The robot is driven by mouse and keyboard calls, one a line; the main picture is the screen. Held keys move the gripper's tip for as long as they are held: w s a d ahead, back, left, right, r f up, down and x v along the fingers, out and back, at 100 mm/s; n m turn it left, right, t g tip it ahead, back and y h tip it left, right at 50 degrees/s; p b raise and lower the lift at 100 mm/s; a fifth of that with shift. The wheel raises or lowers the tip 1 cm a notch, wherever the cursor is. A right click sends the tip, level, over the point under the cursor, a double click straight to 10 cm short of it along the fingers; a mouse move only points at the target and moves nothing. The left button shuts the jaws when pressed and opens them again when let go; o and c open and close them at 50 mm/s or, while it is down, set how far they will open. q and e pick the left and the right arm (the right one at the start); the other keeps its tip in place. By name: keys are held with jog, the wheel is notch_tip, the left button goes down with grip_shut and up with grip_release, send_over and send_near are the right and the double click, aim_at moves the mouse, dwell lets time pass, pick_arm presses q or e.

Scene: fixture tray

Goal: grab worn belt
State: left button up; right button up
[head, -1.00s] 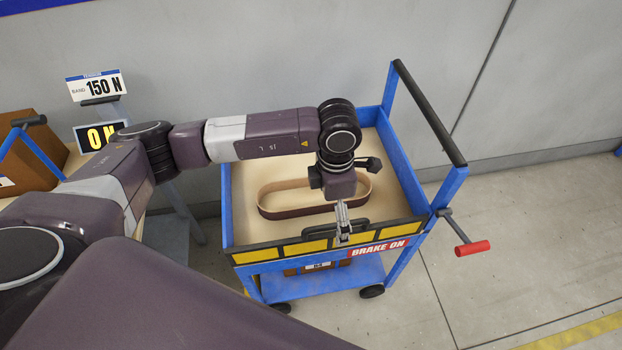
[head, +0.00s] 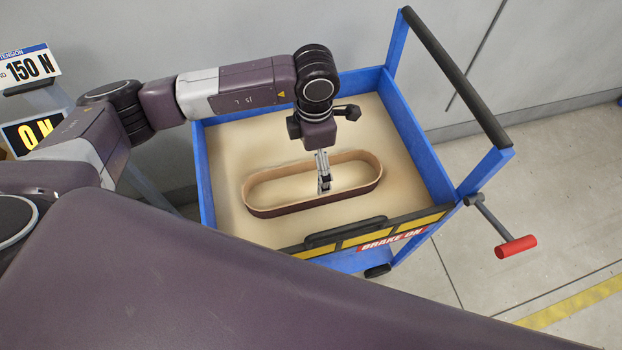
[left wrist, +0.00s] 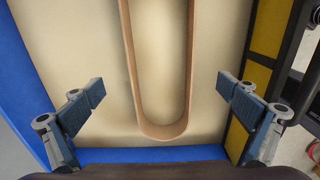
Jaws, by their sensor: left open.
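The worn belt (head: 265,211) is a brown oval loop standing on edge on the beige floor of the blue cart tray (head: 204,172). My left gripper (head: 324,184) points down over the loop in the head view; its exact height above the belt is hard to tell. In the left wrist view the gripper (left wrist: 165,100) is open, its fingers wide apart. The belt's rounded end (left wrist: 163,134) lies between the fingers, apart from both. The gripper is empty. My right gripper is not in view.
The cart has a black push handle (head: 455,75), a red-ended lever (head: 515,247) and a "BRAKE ON" label (head: 392,240). A black grip (head: 346,230) sits on the tray's striped near edge. Signs reading 150 N (head: 30,68) and 0 N (head: 35,132) stand at left.

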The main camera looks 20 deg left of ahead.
pick_arm(q)
notch_tip(320, 180, down, 3)
jog(key=shift+f+p, duration=0.1)
jog(key=shift+p, duration=0.45)
notch_tip(320, 180, down, 4)
jog(key=shift+s+r+p, duration=0.15)
jog(key=shift+p, duration=0.5)
jog(key=shift+f, duration=0.6)
jog(key=c, duration=1.2)
jog(key=shift+c, duration=0.6)
jog(key=shift+r, duration=0.15)
